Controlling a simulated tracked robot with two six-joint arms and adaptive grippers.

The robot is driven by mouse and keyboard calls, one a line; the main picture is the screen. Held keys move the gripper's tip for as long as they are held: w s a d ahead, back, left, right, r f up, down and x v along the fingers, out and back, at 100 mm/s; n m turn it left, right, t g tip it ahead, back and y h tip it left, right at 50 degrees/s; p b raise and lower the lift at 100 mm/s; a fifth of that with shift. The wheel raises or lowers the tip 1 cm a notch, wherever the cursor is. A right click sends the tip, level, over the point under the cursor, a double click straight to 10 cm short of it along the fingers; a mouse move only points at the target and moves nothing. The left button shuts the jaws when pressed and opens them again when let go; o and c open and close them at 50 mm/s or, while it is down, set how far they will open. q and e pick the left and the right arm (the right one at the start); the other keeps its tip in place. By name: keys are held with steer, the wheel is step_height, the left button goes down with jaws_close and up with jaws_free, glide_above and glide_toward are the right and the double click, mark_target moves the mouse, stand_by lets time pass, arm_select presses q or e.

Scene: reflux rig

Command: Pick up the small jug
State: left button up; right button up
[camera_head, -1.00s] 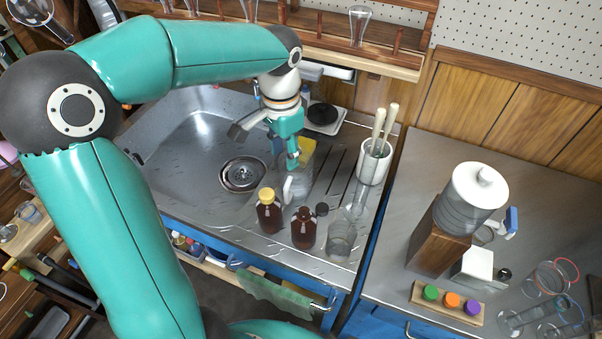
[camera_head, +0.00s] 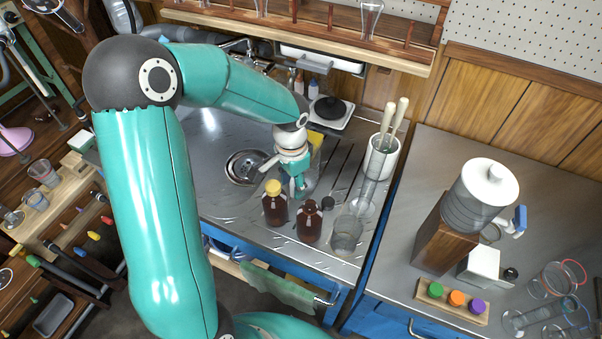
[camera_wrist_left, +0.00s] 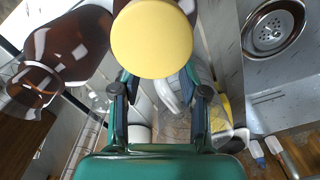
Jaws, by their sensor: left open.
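A clear vessel with a white curved handle (camera_wrist_left: 167,96), which looks like the small jug, shows between my left gripper's fingers in the left wrist view. In the head view my left gripper (camera_head: 298,188) mostly covers it. My left gripper is open and points down over the drainboard, just behind a brown bottle with a yellow cap (camera_head: 274,203). I cannot tell whether a finger touches the handle. In the wrist view the yellow cap (camera_wrist_left: 152,40) is close to the camera and hides part of the space ahead. My right gripper is out of view.
An open brown bottle (camera_head: 309,222) and a clear beaker (camera_head: 346,236) stand right of the yellow-capped bottle. A white holder with pestles (camera_head: 381,158) stands behind them. The sink drain (camera_head: 245,167) lies to the left. A white-lidded tank (camera_head: 482,200) stands on the right counter.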

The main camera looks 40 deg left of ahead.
arm_select(q)
step_height(320, 180, down, 3)
steer(key=shift+r, duration=0.2)
jaws_close()
